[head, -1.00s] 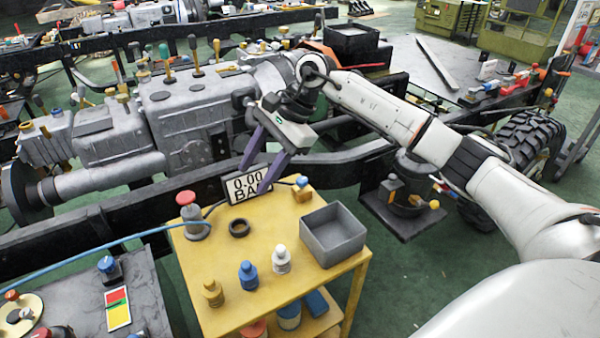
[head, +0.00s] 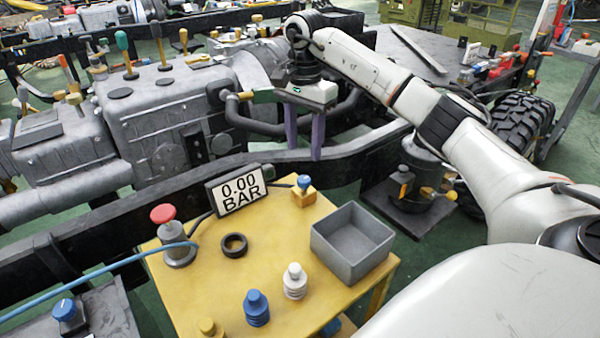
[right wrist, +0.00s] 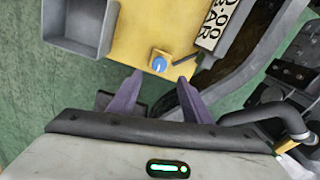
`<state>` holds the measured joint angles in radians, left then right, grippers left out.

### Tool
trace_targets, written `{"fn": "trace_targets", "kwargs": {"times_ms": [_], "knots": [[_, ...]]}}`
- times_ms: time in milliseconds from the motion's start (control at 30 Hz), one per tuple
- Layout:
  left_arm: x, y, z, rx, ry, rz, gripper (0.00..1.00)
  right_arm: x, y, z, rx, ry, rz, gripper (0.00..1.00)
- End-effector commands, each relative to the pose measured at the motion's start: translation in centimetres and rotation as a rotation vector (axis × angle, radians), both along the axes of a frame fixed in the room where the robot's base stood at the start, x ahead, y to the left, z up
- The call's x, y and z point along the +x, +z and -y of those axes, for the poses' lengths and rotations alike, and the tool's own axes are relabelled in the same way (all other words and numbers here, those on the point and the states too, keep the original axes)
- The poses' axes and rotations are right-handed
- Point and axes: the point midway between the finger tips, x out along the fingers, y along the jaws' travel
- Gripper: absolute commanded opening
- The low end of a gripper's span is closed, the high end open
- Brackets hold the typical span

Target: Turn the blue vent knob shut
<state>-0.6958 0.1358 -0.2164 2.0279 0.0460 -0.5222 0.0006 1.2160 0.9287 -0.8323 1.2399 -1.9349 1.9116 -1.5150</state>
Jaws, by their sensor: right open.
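A small blue knob (head: 304,182) on a brass block stands at the back corner of the yellow cart top, beside the pressure display. In the right wrist view the blue knob (right wrist: 159,64) shows just beyond the fingertips, roughly centred between them. My right gripper (head: 304,148) is open and empty, with its purple fingers pointing down, behind and above the knob in the head view. The fingers (right wrist: 159,78) look apart from the knob in the right wrist view. My left gripper is not in view.
The display (head: 240,190) reads 0.00 BAR. A grey bin (head: 352,240), a red-topped plunger (head: 168,235), a black ring (head: 233,245) and several bottle-like parts stand on the yellow cart (head: 210,295). A black chassis rail (head: 345,162) runs behind. Another blue knob (head: 66,309) sits at lower left.

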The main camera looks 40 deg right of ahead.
Motion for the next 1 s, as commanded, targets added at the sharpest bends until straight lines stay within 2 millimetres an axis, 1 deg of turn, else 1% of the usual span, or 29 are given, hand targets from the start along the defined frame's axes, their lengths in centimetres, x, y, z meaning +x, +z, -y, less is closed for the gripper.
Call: {"fn": "trace_targets", "kwargs": {"times_ms": [33,200,300,433,600,867,967,1000], "knots": [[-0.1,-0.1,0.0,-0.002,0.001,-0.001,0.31,-0.1,-1.1,0.0,0.000,0.000,-0.004,0.45],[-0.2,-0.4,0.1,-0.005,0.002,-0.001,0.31,-0.1,-4.4,0.0,0.000,0.000,-0.004,0.45],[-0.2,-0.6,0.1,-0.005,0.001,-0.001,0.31,-0.1,-6.1,0.0,0.001,0.000,-0.004,0.45],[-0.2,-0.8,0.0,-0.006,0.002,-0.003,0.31,-0.1,-7.7,0.0,0.001,0.000,-0.002,0.45],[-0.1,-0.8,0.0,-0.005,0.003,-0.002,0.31,-0.1,-8.7,0.0,0.000,-0.001,-0.001,0.45],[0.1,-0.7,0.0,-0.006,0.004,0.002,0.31,0.0,-8.8,0.0,0.000,0.000,0.000,0.45],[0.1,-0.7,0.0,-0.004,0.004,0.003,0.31,0.0,-8.8,0.0,0.000,0.000,0.000,0.29],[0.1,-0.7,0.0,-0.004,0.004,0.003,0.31,0.0,-8.8,0.0,0.000,0.000,0.000,0.23]]}}
